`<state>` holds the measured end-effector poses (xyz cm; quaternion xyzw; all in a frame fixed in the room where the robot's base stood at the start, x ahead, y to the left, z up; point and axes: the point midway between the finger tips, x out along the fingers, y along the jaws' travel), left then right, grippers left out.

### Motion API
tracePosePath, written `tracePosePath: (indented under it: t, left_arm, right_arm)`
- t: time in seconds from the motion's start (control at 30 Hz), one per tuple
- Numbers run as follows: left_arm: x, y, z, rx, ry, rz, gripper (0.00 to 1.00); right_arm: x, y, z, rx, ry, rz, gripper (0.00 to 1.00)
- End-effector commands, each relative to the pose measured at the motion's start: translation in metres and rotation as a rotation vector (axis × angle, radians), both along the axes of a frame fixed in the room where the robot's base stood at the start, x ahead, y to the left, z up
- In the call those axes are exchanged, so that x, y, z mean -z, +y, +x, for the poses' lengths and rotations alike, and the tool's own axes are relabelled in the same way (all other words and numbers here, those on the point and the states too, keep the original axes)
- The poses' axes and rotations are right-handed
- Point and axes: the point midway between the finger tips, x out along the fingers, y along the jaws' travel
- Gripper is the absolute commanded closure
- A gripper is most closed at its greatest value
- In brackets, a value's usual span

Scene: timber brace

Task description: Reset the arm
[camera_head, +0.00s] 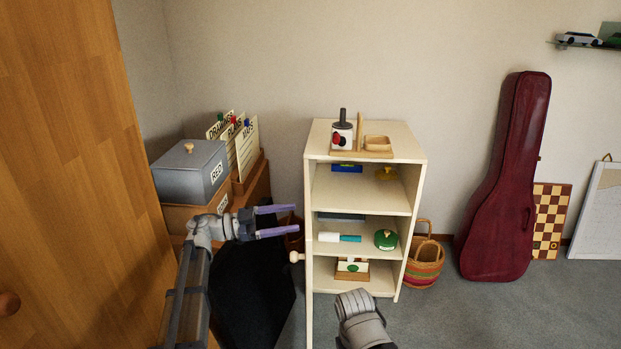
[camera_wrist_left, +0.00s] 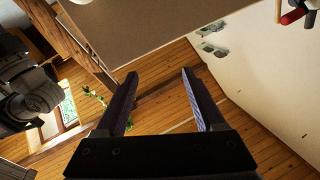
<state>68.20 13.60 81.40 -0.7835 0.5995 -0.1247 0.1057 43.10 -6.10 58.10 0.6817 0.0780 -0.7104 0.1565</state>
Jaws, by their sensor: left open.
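My left gripper (camera_head: 279,221) is raised in front of the boxes at the left, its two purple fingers pointing right toward the cream shelf unit. It is open, with nothing between the fingers. In the left wrist view the two fingers (camera_wrist_left: 160,85) stand apart with wooden floor behind them. My right arm shows as a grey link (camera_head: 362,318) at the bottom middle of the head view. The right gripper's fingers are not visible there.
The cream shelf unit (camera_head: 417,170) holds small items on its top and shelves. A grey box (camera_head: 187,172) stands at the left, by a wooden door (camera_head: 70,150). A striped basket (camera_head: 424,268) and a red guitar case (camera_head: 505,180) stand to the right. Carpet (camera_head: 480,315) is clear at the front right.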

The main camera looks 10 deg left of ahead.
Motion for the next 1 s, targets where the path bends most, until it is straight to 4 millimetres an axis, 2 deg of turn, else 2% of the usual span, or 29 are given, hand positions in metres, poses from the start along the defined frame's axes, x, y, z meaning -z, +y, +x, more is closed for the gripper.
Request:
tracePosePath:
  t: [0.13, 0.27, 0.37, 0.47, 0.57, 0.67, 0.77, 0.87, 1.0]
  left_arm:
    - [-0.03, 0.002, 0.037, -0.278, -0.109, -0.103, 0.29]
    - [-0.051, 0.025, 0.07, -0.574, -0.16, -0.183, 0.29]
    - [-0.056, 0.051, 0.088, -0.8, -0.151, -0.219, 0.29]
    - [-0.048, 0.08, 0.098, -1.019, -0.099, -0.23, 0.29]
    - [-0.029, 0.107, 0.099, -1.217, -0.005, -0.214, 0.29]
    - [0.002, 0.13, 0.091, -1.392, 0.129, -0.165, 0.29]
    - [0.041, 0.144, 0.074, -1.529, 0.298, -0.089, 0.29]
    - [0.086, 0.147, 0.047, -1.621, 0.496, 0.02, 0.29]
    - [0.148, 0.133, -0.006, -1.657, 0.805, 0.215, 0.29]
  right_arm:
    - [0.0, 0.0, 0.0, 0.0, 0.0, 0.0, 0.5]
    - [0.0, 0.0, 0.0, 0.0, 0.0, 0.0, 0.5]
    - [0.0, 0.0, 0.0, 0.0, 0.0, 0.0, 0.5]
    - [0.0, 0.0, 0.0, 0.0, 0.0, 0.0, 0.5]
    - [0.0, 0.0, 0.0, 0.0, 0.0, 0.0, 0.5]
    - [0.0, 0.0, 0.0, 0.0, 0.0, 0.0, 0.5]
    - [0.0, 0.0, 0.0, 0.0, 0.0, 0.0, 0.5]
    - [0.0, 0.0, 0.0, 0.0, 0.0, 0.0, 0.5]
    - [0.0, 0.0, 0.0, 0.0, 0.0, 0.0, 0.5]
